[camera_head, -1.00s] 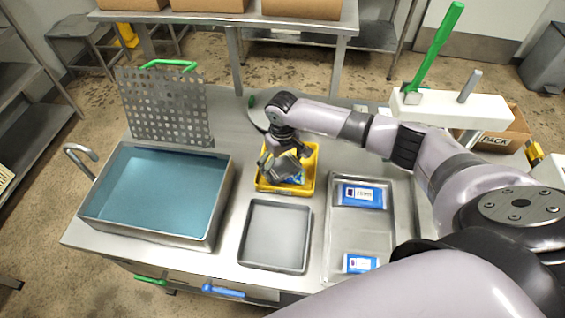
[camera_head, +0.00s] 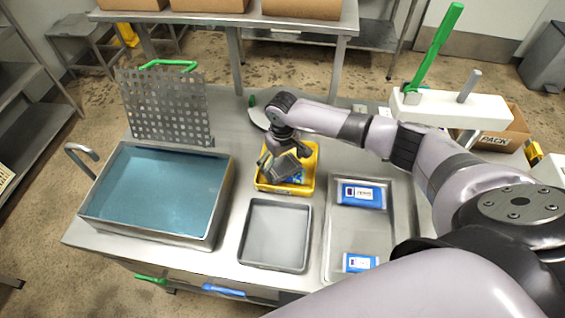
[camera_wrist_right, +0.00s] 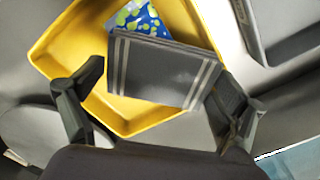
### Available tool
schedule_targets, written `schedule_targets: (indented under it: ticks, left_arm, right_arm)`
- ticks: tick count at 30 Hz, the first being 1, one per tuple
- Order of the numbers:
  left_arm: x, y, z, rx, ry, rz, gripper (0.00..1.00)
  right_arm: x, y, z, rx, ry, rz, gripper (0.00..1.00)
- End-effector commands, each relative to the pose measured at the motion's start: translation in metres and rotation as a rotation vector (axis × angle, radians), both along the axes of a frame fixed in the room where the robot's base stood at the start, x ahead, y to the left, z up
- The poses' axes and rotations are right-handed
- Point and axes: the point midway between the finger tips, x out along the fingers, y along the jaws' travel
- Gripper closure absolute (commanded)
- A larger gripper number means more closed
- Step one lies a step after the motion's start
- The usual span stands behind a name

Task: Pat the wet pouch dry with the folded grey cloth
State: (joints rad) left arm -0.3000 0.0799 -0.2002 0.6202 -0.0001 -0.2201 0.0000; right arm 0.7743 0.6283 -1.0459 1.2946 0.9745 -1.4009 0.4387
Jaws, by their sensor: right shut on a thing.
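The folded grey cloth (camera_head: 281,168), dark with pale stripes near its ends, is held by my right gripper (camera_head: 284,156). In the right wrist view the cloth (camera_wrist_right: 165,75) lies between the two fingers of the right gripper (camera_wrist_right: 155,85). A blue pouch with green and white spots (camera_wrist_right: 138,17) lies in the yellow tray (camera_wrist_right: 60,40). The cloth covers part of the pouch; whether they touch I cannot tell. In the head view only a little blue of the pouch (camera_head: 300,177) shows beside the cloth. My left gripper is not in view.
A water-filled basin (camera_head: 165,190) stands left of the yellow tray (camera_head: 311,175). An empty grey tray (camera_head: 275,235) is in front. A metal tray (camera_head: 340,225) at right holds two blue-and-white pouches (camera_head: 362,195). A perforated plate (camera_head: 165,108) stands behind the basin.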

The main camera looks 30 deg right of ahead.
Motion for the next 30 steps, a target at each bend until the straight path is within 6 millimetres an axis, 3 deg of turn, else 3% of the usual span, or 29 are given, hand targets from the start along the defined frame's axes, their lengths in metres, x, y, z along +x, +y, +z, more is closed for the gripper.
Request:
schedule_targets:
  ticks: [30]
  left_arm:
    - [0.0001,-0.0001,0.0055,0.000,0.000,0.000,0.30]
  right_arm:
    - [-0.0026,0.0000,-0.0041,-0.003,0.006,0.002,0.31]
